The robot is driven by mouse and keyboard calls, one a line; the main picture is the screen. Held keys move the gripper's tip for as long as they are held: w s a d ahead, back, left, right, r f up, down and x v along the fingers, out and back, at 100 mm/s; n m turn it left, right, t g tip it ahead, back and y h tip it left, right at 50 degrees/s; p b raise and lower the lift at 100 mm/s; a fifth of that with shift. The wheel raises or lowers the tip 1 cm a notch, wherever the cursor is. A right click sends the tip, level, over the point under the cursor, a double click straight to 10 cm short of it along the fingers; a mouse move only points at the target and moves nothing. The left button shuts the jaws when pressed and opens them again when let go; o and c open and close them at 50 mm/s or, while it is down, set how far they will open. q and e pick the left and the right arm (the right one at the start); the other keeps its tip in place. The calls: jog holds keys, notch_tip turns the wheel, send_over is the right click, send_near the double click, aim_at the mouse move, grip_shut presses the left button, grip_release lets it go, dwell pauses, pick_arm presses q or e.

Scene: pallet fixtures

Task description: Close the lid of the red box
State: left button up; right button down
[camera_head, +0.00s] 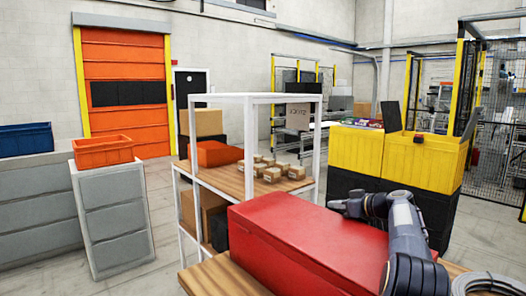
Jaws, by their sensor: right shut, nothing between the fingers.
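The red box (300,238) stands on a wooden-topped surface (222,278) at the bottom centre. Its top looks flat and level, with the lid lying down over the box; I see no open gap from this side. My right arm comes in from the lower right. My right gripper (338,206) is shut and empty, at the far right edge of the box top. I cannot tell whether it touches the lid. The right part of the box is hidden behind my arm. My left gripper is not in view.
A white-framed shelf (248,98) with several small cartons and an orange-red box (217,153) stands just behind. Yellow crates (356,150) on black ones stand behind my right arm. Grey cabinets with an orange bin (103,151) and a blue bin (25,138) are at left. Floor is free between.

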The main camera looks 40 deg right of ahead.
jog(key=shift+f, duration=0.4)
jog(key=shift+s+d, duration=0.1)
jog(key=shift+s, duration=0.45)
jog(key=v, duration=0.2)
jog(key=b+v, duration=0.1)
jog(key=v, duration=0.1)
jog(key=r+v, duration=0.1)
jog(key=v, duration=0.2)
jog(key=shift+w, duration=0.1)
